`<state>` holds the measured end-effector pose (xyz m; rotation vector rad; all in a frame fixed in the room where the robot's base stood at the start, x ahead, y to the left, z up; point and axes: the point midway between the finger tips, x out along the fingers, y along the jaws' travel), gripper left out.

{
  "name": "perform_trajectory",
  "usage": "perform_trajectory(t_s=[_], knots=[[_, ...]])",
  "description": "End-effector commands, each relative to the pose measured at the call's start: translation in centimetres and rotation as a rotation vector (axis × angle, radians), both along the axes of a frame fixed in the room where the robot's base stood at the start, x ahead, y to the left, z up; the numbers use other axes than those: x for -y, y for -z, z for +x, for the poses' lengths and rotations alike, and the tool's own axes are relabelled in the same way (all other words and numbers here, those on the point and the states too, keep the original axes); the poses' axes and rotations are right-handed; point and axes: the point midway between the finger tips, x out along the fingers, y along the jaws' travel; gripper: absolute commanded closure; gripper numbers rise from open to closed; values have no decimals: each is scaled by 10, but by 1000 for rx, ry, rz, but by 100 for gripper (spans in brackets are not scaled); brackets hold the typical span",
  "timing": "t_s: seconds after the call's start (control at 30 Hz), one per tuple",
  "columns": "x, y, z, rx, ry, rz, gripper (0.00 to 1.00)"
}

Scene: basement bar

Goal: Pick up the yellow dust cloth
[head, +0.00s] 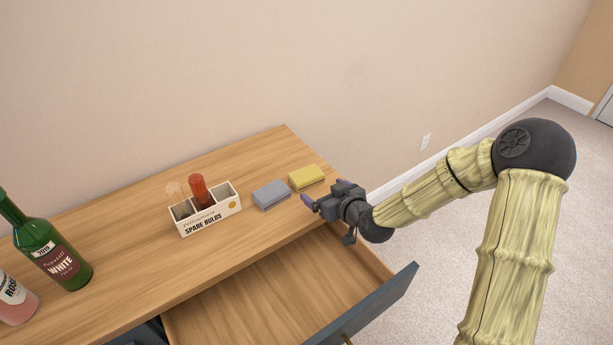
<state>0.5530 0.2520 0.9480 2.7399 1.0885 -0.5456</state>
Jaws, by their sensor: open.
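The yellow dust cloth (306,177) is a small folded pad lying flat on the wooden cabinet top, near its right end. My gripper (310,206) is at the cabinet's right front edge, just in front of and slightly right of the yellow cloth. Its fingers, with purple tips, point left across the top. The gripper is open and appears empty, apart from the cloth. Its exact height above the top is hard to tell.
A grey-blue folded cloth (271,195) lies just left of the yellow one. A "Spare Bulbs" box (212,221) with bulbs stands further left. Bottles (52,254) stand at the far left. An open drawer (262,301) juts out below my gripper. A wall runs behind the cabinet.

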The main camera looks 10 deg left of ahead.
Motion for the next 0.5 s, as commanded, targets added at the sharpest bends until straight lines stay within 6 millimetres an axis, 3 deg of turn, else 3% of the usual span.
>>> perform_trajectory(t_s=[0.17, 0.5], knots=[[-10, 5, 8, -1, -3, -1, 8], [-5, 6, 13, -1, 8, -1, 8]])
